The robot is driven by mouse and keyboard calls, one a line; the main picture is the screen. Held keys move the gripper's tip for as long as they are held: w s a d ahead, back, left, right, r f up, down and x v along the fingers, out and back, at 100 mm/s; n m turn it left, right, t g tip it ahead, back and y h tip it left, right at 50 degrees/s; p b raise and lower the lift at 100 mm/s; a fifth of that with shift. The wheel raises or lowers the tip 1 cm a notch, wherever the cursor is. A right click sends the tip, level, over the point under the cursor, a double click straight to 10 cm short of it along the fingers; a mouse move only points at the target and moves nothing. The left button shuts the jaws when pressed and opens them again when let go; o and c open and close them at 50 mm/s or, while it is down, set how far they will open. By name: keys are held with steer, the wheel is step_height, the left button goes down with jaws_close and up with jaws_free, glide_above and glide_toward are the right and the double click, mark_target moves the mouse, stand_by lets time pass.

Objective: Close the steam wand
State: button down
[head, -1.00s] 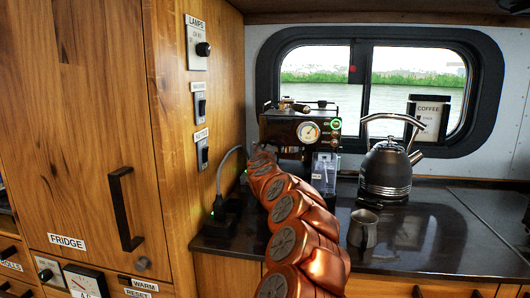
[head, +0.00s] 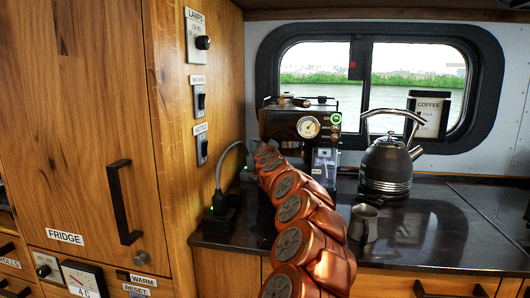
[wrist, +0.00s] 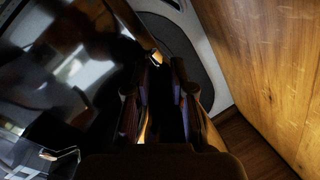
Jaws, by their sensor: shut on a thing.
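The coffee machine (head: 282,127) stands at the back of the counter, with a round gauge and a green light on its front. My arm covers its lower left side. I cannot make out the steam wand as a separate part in the head view. My gripper is hidden at the far end of the arm there. In the wrist view my gripper (wrist: 163,88) has its two dark fingers pointing away, close around something. What lies between them is too dark to make out. A small pale, brass-like part (wrist: 156,57) shows just beyond the fingertips.
A kettle (head: 386,168) and a metal cup (head: 363,224) stand right of my arm. A black plug block with a cable (head: 219,217) lies to the left. The wooden cabinet (head: 90,120) closes off the left side. The counter's right part (head: 445,235) is clear.

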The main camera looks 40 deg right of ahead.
steer(key=y+b, duration=0.1)
steer(key=n+t+b, duration=0.1)
steer(key=b, duration=0.1)
steer(key=shift+s+d+n+y, duration=0.1)
steer(key=shift+s+n+y, duration=0.1)
steer(key=shift+n+y, duration=0.15)
steer(key=shift+r+b, duration=0.1)
steer(key=shift+b, duration=0.25)
steer(key=c, duration=1)
jaws_free()
steer(key=shift+s, duration=0.1)
